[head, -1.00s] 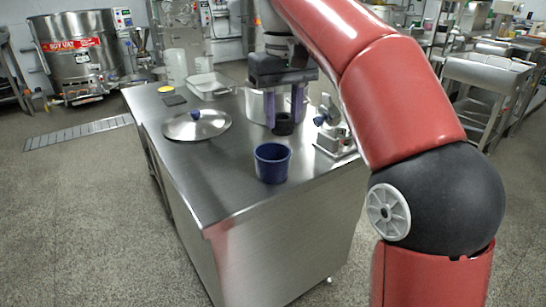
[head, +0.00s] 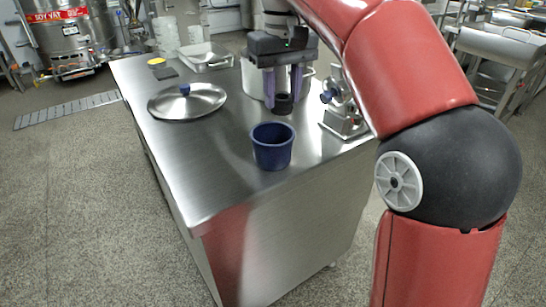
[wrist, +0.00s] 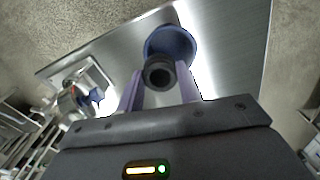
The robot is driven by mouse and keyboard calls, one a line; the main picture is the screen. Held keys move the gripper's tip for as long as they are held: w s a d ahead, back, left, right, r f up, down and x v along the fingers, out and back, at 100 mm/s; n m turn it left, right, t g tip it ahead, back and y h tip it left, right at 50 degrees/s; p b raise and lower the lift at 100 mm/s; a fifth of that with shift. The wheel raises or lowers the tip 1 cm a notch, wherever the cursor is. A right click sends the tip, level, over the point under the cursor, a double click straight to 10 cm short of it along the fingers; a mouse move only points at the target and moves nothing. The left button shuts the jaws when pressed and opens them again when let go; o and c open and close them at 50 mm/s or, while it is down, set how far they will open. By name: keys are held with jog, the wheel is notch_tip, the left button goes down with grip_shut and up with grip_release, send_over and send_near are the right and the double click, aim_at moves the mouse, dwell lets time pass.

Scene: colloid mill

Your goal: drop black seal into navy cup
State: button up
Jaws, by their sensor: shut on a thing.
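The black seal (head: 283,104) is a short dark ring held between the purple fingers of my gripper (head: 283,94). It also shows in the wrist view (wrist: 159,72), with its round opening facing the camera. The gripper is shut on it and holds it above the steel table. The navy cup (head: 272,148) stands upright near the table's front edge, with its open top up. In the head view the seal is just behind and above the cup. In the wrist view the cup (wrist: 172,42) lies beyond the seal, partly hidden by it.
A steel pot (head: 256,82) stands behind my gripper. A steel machine part with a blue knob (head: 344,112) is close to the right. A lid with a blue knob (head: 187,103) lies at left, with a tray (head: 206,57) at the back. The table's front left (head: 205,180) is clear.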

jog(key=shift+f, duration=0.35)
jog(key=o, duration=1)
jog(key=shift+o, duration=0.2)
notch_tip(320, 180, up, 8)
jog(key=p, duration=0.3)
jog(key=s+d+f+m+t, duration=0.2)
jog(key=s+d+f, duration=0.5)
jog(key=s+f, duration=0.3)
jog(key=s+d+f+m+t, duration=0.3)
jog(key=s+d+f, duration=0.3)
jog(key=s+f, duration=0.4)
notch_tip(320, 180, down, 3)
jog(key=shift+d+r+t, duration=0.1)
jog(key=shift+d+t, duration=0.2)
jog(key=shift+d, duration=0.05)
